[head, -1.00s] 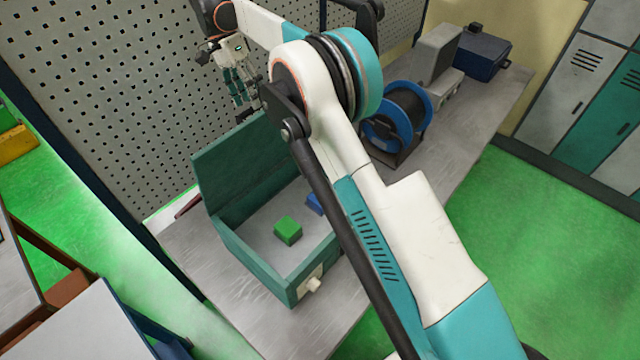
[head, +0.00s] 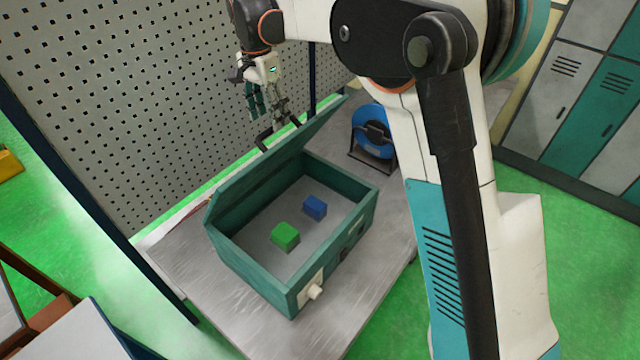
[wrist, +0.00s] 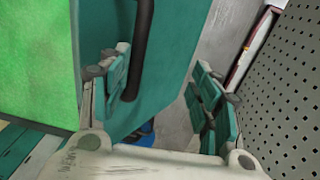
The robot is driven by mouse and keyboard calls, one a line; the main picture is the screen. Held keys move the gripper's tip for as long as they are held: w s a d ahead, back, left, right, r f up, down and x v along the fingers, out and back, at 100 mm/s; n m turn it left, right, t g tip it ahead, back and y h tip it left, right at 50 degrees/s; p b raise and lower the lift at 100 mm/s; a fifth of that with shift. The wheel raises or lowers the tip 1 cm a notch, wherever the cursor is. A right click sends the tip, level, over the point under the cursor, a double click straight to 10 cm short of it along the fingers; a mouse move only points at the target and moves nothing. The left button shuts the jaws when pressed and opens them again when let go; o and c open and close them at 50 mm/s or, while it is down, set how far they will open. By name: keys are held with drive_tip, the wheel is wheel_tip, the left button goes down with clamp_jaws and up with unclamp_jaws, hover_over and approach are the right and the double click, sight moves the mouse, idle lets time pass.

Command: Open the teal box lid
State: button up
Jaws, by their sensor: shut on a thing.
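The teal box (head: 250,275) stands on the metal table, open at the top. Its lid (head: 262,165) is raised on the pegboard side, seen nearly edge-on in the head view. My gripper (head: 268,112) is at the lid's outer side. In the wrist view, the teal lid face (wrist: 180,60) with a dark bar handle (wrist: 143,50) lies between the fingers of my gripper (wrist: 162,95). The left finger is against or close beside the handle. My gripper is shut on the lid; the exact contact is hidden.
A green block (head: 285,236) and a blue block (head: 315,207) lie inside the box. A blue reel (head: 374,130) stands on the table behind the box. The perforated panel (head: 130,90) rises close behind my gripper. Bare tabletop (head: 190,255) shows left of the box.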

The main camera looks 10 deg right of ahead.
sight(294, 141)
drive_tip(key=s+d+f, duration=0.1)
drive_tip(key=s+d, duration=0.1)
drive_tip(key=s+d+f+b, duration=0.1)
drive_tip(key=f, duration=0.1)
drive_tip(key=s+d+f, duration=0.1)
drive_tip(key=s+d, duration=0.1)
drive_tip(key=shift+s+d+f+b, duration=0.3)
drive_tip(key=shift+s+b, duration=0.05)
drive_tip(key=shift+b, duration=0.05)
drive_tip(key=shift+c, duration=0.7)
drive_tip(key=s+d+f+t+y+b, duration=0.1)
drive_tip(key=s+d+f+b, duration=0.1)
drive_tip(key=s+d+f, duration=0.3)
drive_tip(key=shift+s+d+f, duration=0.3)
drive_tip(key=shift+d+f, duration=0.1)
drive_tip(key=shift+f, duration=1.1)
drive_tip(key=shift+b, duration=0.35)
